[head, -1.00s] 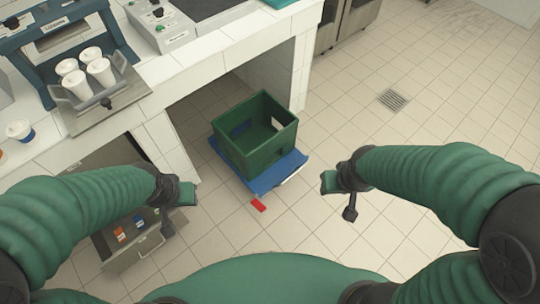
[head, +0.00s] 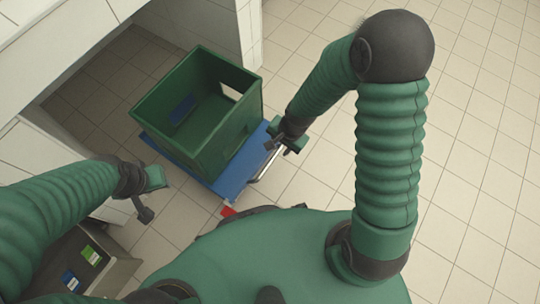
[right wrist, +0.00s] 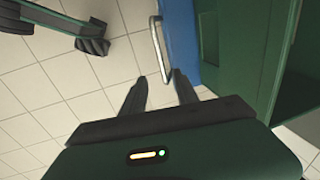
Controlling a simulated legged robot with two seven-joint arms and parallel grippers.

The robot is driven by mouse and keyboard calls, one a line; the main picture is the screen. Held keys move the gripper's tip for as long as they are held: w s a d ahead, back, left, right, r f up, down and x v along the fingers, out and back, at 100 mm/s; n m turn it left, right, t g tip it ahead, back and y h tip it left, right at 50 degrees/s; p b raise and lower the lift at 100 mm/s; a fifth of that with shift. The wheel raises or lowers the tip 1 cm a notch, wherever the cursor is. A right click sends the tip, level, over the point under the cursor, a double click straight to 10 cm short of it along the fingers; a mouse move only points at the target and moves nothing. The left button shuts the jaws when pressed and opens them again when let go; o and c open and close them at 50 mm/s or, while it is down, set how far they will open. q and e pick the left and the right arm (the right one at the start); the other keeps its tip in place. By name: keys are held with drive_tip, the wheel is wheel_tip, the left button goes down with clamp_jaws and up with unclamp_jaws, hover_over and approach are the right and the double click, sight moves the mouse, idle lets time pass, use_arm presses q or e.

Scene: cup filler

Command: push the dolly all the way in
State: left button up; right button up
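The blue dolly (head: 232,181) stands on the floor by the opening under the white counter, with a green crate (head: 192,125) on it. Its metal handle (head: 268,163) is on the near right side and shows in the right wrist view (right wrist: 157,42). My right gripper (head: 286,142) is beside the handle. In the right wrist view its two dark fingers (right wrist: 160,88) are apart, with the handle's end near or between the tips; contact is unclear. My left gripper (head: 157,178) is left of the dolly, away from it; its fingers are not clear.
The white counter (head: 75,40) overhangs the bay on the left, and a tiled wall (head: 215,28) bounds its far side. A red marker (head: 227,211) lies on the floor near the dolly. An open drawer (head: 85,262) is at lower left. The floor at right is clear.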

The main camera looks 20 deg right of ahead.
drive_tip(key=f+b, duration=0.3)
drive_tip(key=f, duration=0.2)
drive_tip(key=w+a+f+b, duration=0.1)
drive_tip(key=f+b, duration=0.2)
drive_tip(key=f, duration=0.2)
drive_tip(key=w+a+f+b, duration=0.1)
drive_tip(key=f+b, duration=0.2)
drive_tip(key=f, duration=0.2)
drive_tip(key=shift+w+f+b, duration=0.15)
drive_tip(key=shift+f+b, duration=0.15)
drive_tip(key=shift+f, duration=0.05)
clamp_jaws()
idle(0.4)
